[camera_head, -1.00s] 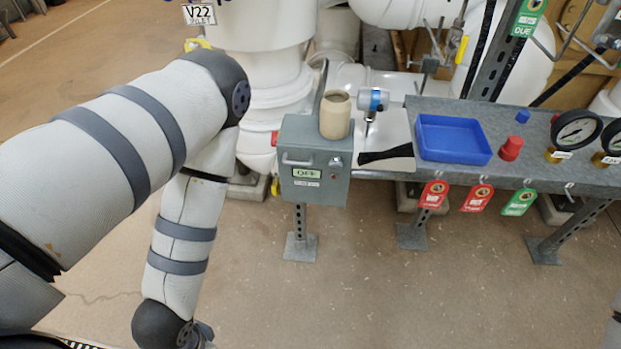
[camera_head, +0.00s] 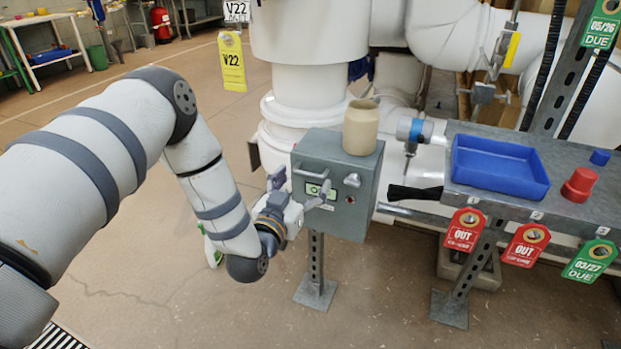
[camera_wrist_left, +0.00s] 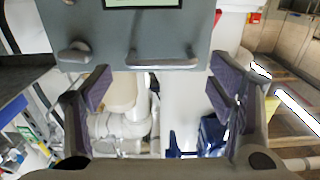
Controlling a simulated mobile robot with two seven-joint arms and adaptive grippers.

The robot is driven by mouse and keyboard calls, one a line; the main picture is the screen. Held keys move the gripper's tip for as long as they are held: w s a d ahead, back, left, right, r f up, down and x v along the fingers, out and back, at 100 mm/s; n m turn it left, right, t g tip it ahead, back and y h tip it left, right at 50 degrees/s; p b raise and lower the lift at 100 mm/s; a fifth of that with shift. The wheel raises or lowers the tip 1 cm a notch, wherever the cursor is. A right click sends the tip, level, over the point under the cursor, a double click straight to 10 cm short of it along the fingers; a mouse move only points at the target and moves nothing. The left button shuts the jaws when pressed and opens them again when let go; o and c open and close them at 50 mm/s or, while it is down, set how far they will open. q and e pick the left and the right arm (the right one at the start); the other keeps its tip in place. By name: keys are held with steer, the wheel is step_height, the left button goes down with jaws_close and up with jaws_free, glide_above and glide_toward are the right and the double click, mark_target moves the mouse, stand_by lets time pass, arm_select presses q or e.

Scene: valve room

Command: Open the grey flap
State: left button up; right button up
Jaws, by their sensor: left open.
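A grey box (camera_head: 360,210) stands on a post in the middle of the head view. Its front face, the grey flap (camera_head: 338,208), carries a bar handle, a green label and a knob (camera_head: 352,180); it looks closed. The left wrist view shows this face (camera_wrist_left: 210,20) at the top, with the bar handle (camera_wrist_left: 162,63) and the knob (camera_wrist_left: 75,53). My left gripper (camera_head: 300,187) is open in front of the box. In the left wrist view its fingers (camera_wrist_left: 158,88) are spread either side of the handle, with nothing visible gripped. My right gripper is not in view.
A beige jar (camera_head: 360,127) stands on top of the box. To its right is a grey bench (camera_head: 560,205) with a blue tray (camera_head: 498,185), a red cap (camera_head: 579,184) and hanging tags. White pipes (camera_head: 300,95) stand behind. The floor at front is clear.

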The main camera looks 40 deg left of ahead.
mark_target(308, 175)
arm_select(q)
steer(key=x, duration=0.3)
steer(key=shift+w, duration=0.4)
